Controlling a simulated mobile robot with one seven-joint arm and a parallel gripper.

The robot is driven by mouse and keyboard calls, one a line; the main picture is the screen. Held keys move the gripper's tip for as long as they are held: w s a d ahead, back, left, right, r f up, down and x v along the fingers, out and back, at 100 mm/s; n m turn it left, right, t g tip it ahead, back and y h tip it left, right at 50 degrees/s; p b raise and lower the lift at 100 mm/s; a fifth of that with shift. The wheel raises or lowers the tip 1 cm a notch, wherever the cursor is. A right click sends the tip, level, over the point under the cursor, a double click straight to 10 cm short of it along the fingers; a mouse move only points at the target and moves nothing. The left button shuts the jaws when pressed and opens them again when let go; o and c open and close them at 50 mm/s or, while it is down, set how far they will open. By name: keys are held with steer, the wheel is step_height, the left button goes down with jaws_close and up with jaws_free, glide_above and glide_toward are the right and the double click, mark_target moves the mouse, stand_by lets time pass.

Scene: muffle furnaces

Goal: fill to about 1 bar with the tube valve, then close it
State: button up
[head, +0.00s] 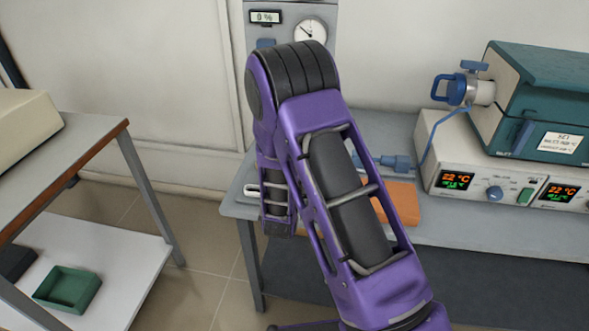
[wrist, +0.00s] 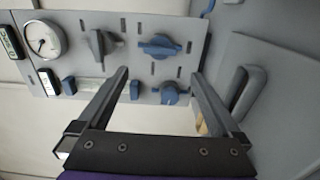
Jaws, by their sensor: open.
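In the wrist view my gripper (wrist: 160,76) is open and empty, its two fingers pointing at a grey control panel (wrist: 100,22). A lower blue knob (wrist: 171,94) shows between the fingers, near the right fingertip; I cannot tell whether it touches. Above it are a blue valve handle (wrist: 160,46) and a grey handle (wrist: 102,43). I cannot tell which is the tube valve. A round gauge (wrist: 44,40) is at upper left; it also shows in the head view (head: 311,33), its scale too small to read. My arm hides the gripper in the head view.
A display on the panel (head: 265,17) reads 0 %. A teal furnace (head: 540,90) with a blue-handled flange (head: 467,89) sits on a control unit showing 22 °C, on the right bench (head: 500,233). An orange block (head: 402,203) lies there. A side table (head: 90,170) stands left.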

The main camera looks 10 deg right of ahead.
steer(key=v, duration=0.6)
steer(key=shift+w, duration=0.1)
